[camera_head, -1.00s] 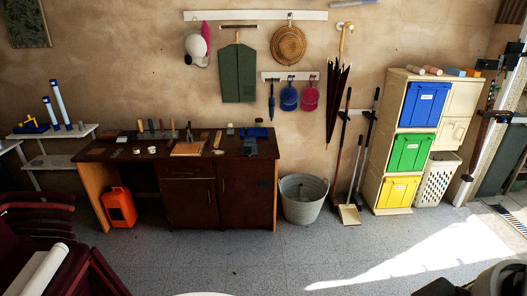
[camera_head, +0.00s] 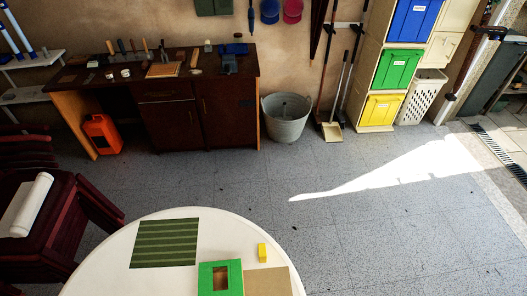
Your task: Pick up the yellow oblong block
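The yellow oblong block (camera_head: 262,252) stands on the round white table (camera_head: 120,270) at the bottom of the head view. It is close to the table's right edge, just behind a tan board and right of a green box. Neither of my grippers is in view.
On the table are a green box with a square opening (camera_head: 209,280), a tan board (camera_head: 270,281) and a striped green mat (camera_head: 165,243). Dark red chairs (camera_head: 75,205) stand left of the table. A dark workbench (camera_head: 190,110) and a metal bucket (camera_head: 286,130) stand by the wall. Floor to the right is clear.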

